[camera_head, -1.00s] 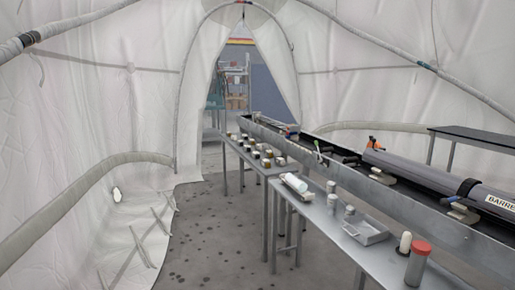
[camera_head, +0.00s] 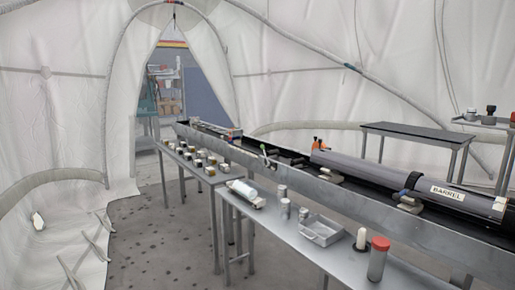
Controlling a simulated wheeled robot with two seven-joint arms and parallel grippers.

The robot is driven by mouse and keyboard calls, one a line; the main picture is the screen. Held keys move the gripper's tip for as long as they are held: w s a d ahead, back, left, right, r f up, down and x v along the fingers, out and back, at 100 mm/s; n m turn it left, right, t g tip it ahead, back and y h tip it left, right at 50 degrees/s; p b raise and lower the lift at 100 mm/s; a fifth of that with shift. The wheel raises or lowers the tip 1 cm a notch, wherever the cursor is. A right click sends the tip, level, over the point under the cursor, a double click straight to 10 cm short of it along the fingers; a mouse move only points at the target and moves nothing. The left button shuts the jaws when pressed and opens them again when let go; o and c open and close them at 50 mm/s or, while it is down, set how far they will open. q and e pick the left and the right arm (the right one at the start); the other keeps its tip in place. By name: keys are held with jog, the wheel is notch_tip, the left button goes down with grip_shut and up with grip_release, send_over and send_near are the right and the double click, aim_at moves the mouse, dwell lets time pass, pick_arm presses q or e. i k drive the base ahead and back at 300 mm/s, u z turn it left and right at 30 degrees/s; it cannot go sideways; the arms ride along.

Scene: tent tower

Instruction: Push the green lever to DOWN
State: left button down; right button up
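Neither of my grippers shows in the view.
A grey barrel (camera_head: 410,183) labelled BARREL lies along the trough. In front, a metal table (camera_head: 285,240) holds canisters, a tray (camera_head: 322,230) and a red-capped jar (camera_head: 377,259). A farther table holds several small jars. Open floor (camera_head: 150,240) lies at the left.

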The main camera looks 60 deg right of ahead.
aim_at(262, 146)
jog(key=z, duration=0.45)
jog(key=i, duration=2.25)
jog(key=z, duration=1.9)
jog(key=i, duration=0.95)
jog(key=z, duration=1.05)
